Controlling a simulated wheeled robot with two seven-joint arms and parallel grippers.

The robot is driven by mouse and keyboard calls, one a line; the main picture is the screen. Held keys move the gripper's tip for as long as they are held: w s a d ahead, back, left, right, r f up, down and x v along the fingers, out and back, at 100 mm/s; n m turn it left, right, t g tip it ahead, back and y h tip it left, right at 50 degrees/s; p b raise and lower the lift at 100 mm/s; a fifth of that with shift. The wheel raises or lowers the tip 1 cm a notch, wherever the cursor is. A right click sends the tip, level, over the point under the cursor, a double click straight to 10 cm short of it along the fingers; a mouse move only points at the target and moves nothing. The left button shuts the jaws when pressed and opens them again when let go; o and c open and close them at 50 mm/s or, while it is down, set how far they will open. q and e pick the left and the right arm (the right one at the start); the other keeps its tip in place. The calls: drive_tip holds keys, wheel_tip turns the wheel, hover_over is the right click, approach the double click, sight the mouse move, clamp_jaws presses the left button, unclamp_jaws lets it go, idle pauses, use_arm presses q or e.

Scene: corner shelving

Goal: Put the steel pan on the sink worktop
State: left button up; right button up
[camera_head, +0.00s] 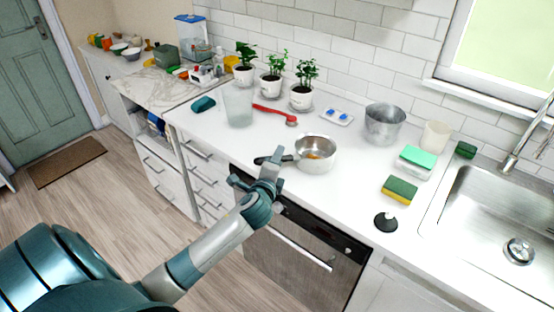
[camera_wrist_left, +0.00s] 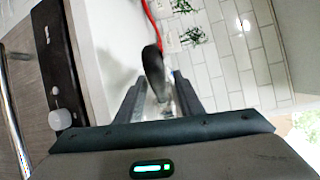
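The steel pan (camera_head: 316,153) stands upright on the white worktop (camera_head: 222,143), left of the sink and near the front edge above the dishwasher. Something orange-brown shows inside it. Its black handle (camera_head: 276,160) points left toward the front edge. My left gripper (camera_head: 270,168) is at the handle, over the worktop's front edge. In the left wrist view the dark handle (camera_wrist_left: 152,70) shows between the two fingers of my left gripper (camera_wrist_left: 160,98), which stand apart with gaps beside it. The pan's bowl is mostly hidden there. My right gripper is not in view.
The sink (camera_head: 490,215) is at the right. A metal pot (camera_head: 384,124), sponges (camera_head: 399,191) and a black round object (camera_head: 386,222) lie between. A red brush (camera_head: 275,115), clear container (camera_head: 238,106) and potted plants (camera_head: 302,97) stand behind and left of the pan.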

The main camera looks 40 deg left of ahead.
use_arm(q)
drive_tip(key=shift+r, duration=0.1)
drive_tip(key=shift+s+d, duration=0.2)
drive_tip(key=shift+s, duration=0.3)
drive_tip(key=b+v, duration=0.2)
drive_tip(key=v, duration=0.9)
idle(0.5)
